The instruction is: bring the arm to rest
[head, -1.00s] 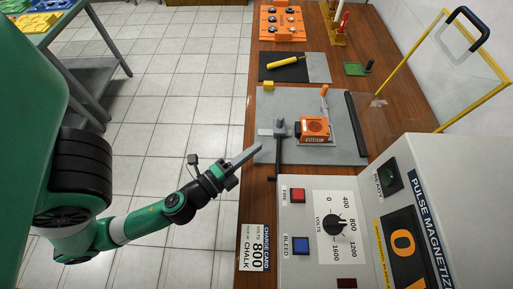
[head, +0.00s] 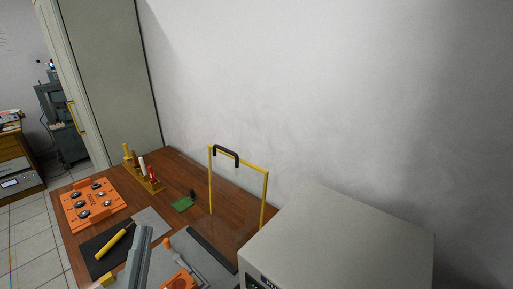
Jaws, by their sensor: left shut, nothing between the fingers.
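My left gripper (head: 144,232) shows at the bottom of the head view as grey fingers, pointing up in the picture. The fingers are shut with nothing between them. They appear over the near part of the wooden bench (head: 225,222), in front of the grey mat (head: 218,262). Part of the orange block (head: 180,281) shows just right of the fingers, cut off by the lower edge. The rest of the left arm is out of view. My right gripper is not in view.
The large grey cabinet (head: 345,235) fills the lower right. A yellow-framed clear guard (head: 240,180) with a black handle stands beside it. An orange tray (head: 92,203), a yellow-handled tool (head: 114,243), a green tray (head: 183,204) and a rack (head: 150,182) lie on the bench.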

